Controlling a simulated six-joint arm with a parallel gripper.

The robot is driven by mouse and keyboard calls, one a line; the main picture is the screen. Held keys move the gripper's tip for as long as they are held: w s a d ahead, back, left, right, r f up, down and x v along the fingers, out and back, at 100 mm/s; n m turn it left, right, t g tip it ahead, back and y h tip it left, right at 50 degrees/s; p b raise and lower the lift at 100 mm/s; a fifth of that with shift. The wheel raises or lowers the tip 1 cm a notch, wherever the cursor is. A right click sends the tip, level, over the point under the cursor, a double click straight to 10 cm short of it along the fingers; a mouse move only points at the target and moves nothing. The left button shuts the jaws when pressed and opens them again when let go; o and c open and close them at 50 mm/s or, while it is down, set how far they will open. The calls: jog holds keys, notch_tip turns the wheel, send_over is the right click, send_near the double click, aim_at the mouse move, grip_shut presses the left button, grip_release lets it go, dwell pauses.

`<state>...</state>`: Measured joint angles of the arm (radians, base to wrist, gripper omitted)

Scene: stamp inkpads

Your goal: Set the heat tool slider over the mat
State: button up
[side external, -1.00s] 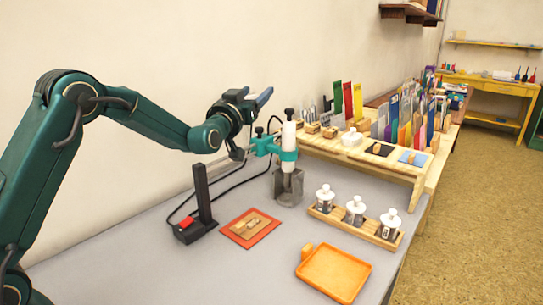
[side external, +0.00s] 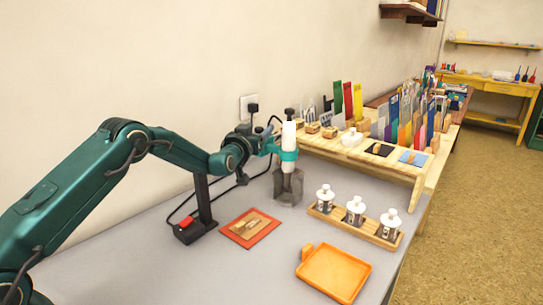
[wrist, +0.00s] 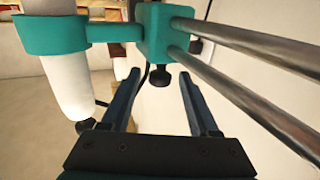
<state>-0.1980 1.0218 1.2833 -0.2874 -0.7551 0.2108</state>
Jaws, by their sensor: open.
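The heat tool (side external: 289,136) is a white upright cylinder held by a teal collar, with its lower end above a grey metal holder (side external: 289,190). Its teal slider block (wrist: 165,35) rides on two metal rods (wrist: 245,65) in the wrist view. The mat (side external: 250,229) is orange-red, lies flat left of the holder and bears a wooden stamp piece (side external: 245,227). My gripper (wrist: 160,76) is open. Its fingers straddle the space around a black knob under the slider block; contact cannot be told. In the side view my arm partly hides the slider and rods.
A black post (side external: 203,203) with a red-switched base stands left of the mat. A wooden rack (side external: 350,225) of white-capped bottles and an orange tray (side external: 334,273) lie to the right. A cable loops behind the mat. A wooden shelf with stamps and cards stands behind.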

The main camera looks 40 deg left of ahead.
jog(key=shift+w+a, duration=0.15)
jog(key=shift+w, duration=0.15)
grip_shut()
dwell(1.5)
